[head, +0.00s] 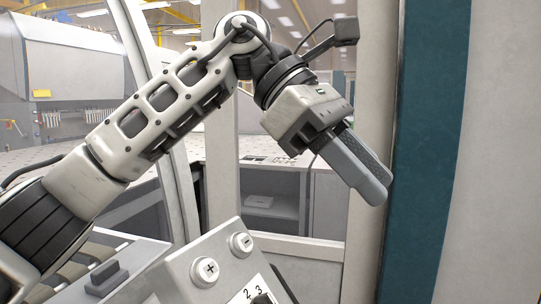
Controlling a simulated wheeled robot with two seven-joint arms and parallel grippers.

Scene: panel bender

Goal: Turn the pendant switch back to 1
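The pendant (218,256) is a grey box at the bottom centre, tilted and cut off by the lower edge. Its face has a plus button (208,269) and a minus button (243,242). Below them is a white label with the numbers 2 and 3. The black switch (263,299) shows only in part at the bottom edge, so its pointing direction and the 1 mark are out of sight. My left gripper (376,191) hangs above and to the right of the pendant, apart from it, fingers pointing down right. Its fingers overlap in this view, and nothing shows held. My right gripper is not in view.
A grey block with a dark handle (104,275) lies left of the pendant. A machine frame post (225,170) and a shelf cabinet (280,195) stand behind. A teal and white panel (430,150) fills the right side. Open air lies between my gripper and the pendant.

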